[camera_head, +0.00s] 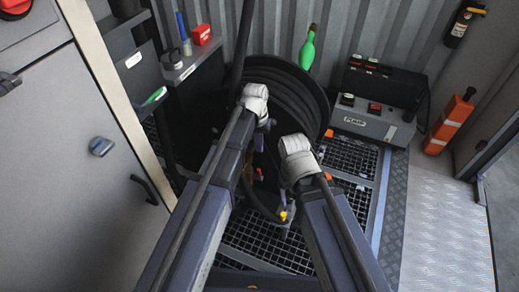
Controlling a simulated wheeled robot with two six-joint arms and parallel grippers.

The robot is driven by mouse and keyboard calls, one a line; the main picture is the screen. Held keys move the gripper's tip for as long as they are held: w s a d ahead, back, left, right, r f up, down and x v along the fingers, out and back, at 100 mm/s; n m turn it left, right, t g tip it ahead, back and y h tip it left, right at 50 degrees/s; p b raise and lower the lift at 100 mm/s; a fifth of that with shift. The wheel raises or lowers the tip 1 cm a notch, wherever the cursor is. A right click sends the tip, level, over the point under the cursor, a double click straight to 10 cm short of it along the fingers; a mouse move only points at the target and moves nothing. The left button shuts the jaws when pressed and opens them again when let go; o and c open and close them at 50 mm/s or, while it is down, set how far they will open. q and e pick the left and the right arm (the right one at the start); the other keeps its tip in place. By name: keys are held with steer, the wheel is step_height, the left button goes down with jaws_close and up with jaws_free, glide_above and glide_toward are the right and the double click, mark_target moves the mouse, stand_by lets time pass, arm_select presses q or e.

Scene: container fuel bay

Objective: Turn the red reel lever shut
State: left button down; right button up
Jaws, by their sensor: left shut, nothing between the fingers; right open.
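The dark hose reel (312,92) stands in the middle against the corrugated wall, wound with black hose. A small red part (259,171) shows low on the reel between my arms. It may be the red lever, but it is too small to tell its angle. My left gripper (266,130) is shut and empty in front of the reel, mostly hidden by its pale wrist. My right gripper (287,186) is open, lower and to the right, partly hidden by its own wrist. I cannot tell whether either touches the reel. A yellow fitting (284,215) shows below the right gripper.
A grey box labelled PUMP (368,122) stands right of the reel. A green nozzle (308,48) is behind the reel. A grey cabinet (65,190) fills the left. Metal grating (265,243) and bare tread plate (440,230) form the floor.

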mark_target(260, 174)
arm_select(q)
step_height(260, 174, down, 9)
steer(key=b, duration=0.9)
steer(key=shift+d+f, duration=0.2)
steer(key=shift+d, duration=0.05)
steer(key=shift+s+a+t, duration=0.1)
steer(key=shift+s+t, duration=0.25)
steer(key=shift+t, duration=0.05)
